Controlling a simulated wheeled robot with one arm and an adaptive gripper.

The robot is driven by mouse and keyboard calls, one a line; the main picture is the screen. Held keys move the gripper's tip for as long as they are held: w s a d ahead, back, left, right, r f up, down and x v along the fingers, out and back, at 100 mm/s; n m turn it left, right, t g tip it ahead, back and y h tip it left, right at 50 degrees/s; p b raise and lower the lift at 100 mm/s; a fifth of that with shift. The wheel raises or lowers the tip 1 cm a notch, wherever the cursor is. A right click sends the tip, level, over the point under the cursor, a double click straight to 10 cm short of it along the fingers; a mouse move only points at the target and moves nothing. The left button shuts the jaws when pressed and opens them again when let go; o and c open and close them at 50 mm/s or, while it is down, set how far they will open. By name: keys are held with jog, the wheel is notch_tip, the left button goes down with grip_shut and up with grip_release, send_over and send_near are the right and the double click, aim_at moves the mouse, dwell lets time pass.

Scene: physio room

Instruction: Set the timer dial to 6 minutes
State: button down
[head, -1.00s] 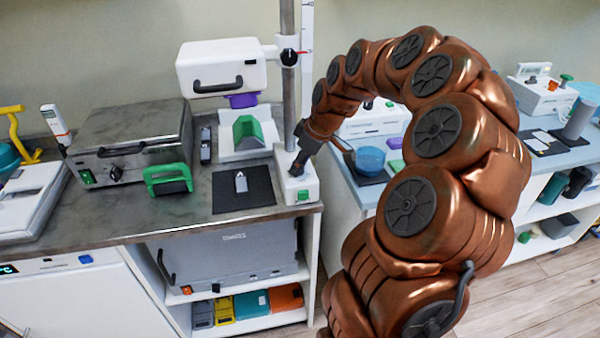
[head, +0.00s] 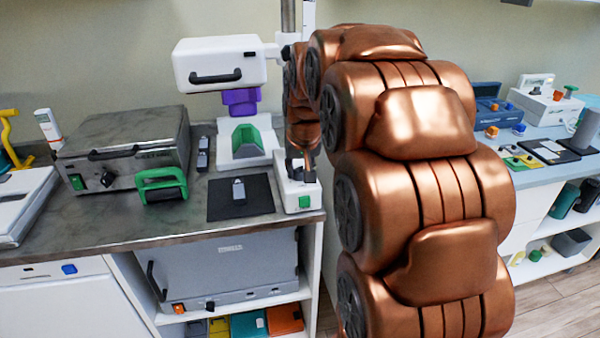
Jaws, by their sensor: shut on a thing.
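A small white box with a green button (head: 304,202) stands at the right front corner of the steel counter; I take it to be the timer. My gripper (head: 300,174) points down onto its top and is shut there on what seems to be the timer dial. The fingers and wrist cover the dial, so its pointer and minute marks cannot be read. The box sits upright on the counter.
Left of the box lies a black mat (head: 232,210) with a small grey piece (head: 239,189). Behind stands a white device with a green wedge (head: 246,139). A steel heater box (head: 128,145) and green handle (head: 162,186) are further left. My arm hides much of the right side.

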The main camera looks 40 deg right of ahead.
jog(key=shift+m+g+h+b, duration=0.4)
jog(key=shift+m+h, duration=0.2)
jog(key=shift+m, duration=1.3)
jog(key=shift+w, duration=0.1)
jog(key=c, duration=0.8)
grip_release()
jog(key=shift+c, duration=0.2)
jog(key=v, duration=1.2)
jog(key=shift+w, duration=0.1)
